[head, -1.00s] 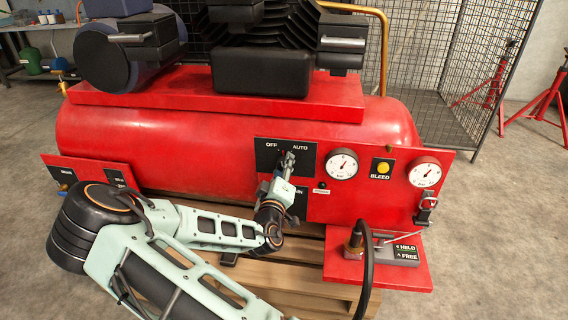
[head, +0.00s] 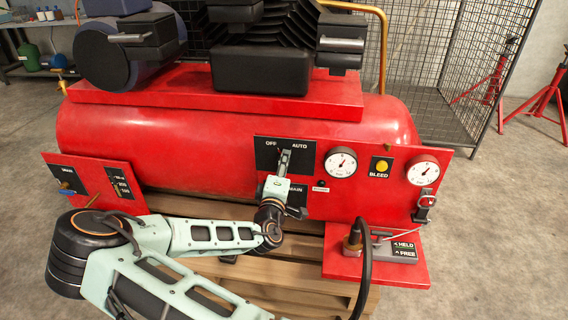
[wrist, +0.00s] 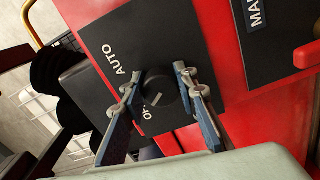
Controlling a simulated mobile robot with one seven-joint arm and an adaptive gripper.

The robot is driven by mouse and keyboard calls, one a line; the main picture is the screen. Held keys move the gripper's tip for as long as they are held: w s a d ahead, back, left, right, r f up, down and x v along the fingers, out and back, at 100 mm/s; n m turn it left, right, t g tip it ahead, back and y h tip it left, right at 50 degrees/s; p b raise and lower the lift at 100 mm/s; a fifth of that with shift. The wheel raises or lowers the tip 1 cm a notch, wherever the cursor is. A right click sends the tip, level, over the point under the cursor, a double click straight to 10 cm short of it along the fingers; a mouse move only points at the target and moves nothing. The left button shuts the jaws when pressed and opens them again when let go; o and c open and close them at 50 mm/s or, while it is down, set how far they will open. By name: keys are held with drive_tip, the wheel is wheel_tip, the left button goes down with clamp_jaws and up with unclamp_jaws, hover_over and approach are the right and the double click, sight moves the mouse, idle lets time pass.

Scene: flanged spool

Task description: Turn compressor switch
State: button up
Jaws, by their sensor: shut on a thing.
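The compressor switch is a round black knob (wrist: 160,88) with a short pale mark on its face. It sits on a black plate (head: 265,152) lettered OFF and AUTO on the red compressor's front. In the wrist view the mark lies on the side nearer the OFF lettering, which a finger partly covers. My gripper (wrist: 158,84) has one finger on each side of the knob and is shut on it. In the head view my gripper (head: 285,158) reaches up to the plate from below and hides the knob.
Right of the switch are a gauge (head: 341,162), a yellow BLEED button (head: 382,166) and a second gauge (head: 423,171). A red shelf (head: 345,268) with a hose fitting juts out at lower right. A lettered panel (head: 95,185) stands at left, near my arm.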

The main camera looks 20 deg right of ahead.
drive_tip(key=o, duration=1.2)
drive_tip(key=shift+c, duration=0.2)
drive_tip(key=v, duration=1.2)
